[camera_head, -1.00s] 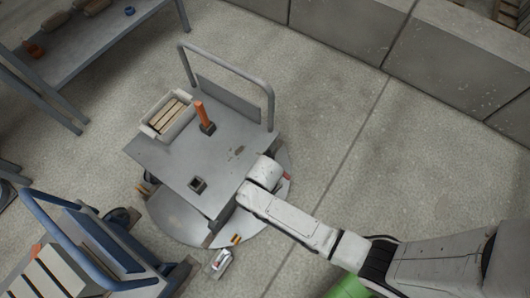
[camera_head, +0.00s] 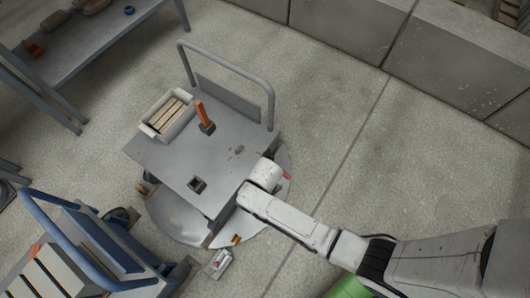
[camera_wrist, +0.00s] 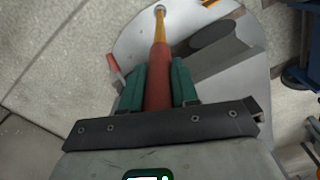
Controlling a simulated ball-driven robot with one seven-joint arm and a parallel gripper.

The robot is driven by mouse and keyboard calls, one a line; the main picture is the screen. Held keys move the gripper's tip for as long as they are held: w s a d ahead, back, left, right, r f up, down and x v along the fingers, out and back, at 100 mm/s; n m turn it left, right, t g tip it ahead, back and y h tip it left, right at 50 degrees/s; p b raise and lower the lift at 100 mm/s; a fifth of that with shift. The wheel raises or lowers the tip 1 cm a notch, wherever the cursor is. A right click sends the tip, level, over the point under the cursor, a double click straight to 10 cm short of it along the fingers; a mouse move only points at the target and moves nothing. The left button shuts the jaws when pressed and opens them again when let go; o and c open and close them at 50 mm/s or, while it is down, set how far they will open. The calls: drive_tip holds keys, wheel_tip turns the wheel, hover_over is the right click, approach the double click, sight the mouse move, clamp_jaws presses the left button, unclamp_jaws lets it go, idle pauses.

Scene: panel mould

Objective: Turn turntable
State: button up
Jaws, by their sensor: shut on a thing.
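The turntable is a round grey disc (camera_head: 170,216) low on the floor, with a flat grey cart (camera_head: 185,150) standing over it. In the wrist view, the disc (camera_wrist: 133,37) fills the top middle. A red grip (camera_wrist: 158,82) on a yellow rod (camera_wrist: 160,35) runs up to a small round fitting at the disc's edge area. My gripper (camera_wrist: 158,85) has its green fingers closed on either side of the red grip. In the head view my arm hides the fingers and the grip.
An orange post (camera_head: 204,113) and a crate of wooden strips (camera_head: 152,129) stand on the cart. A blue-framed cart (camera_head: 70,245) is at lower left, a bench (camera_head: 95,48) at upper left. Concrete blocks (camera_head: 440,60) line the back right.

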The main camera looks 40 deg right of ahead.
clamp_jaws()
drive_tip(key=shift+d, duration=0.1)
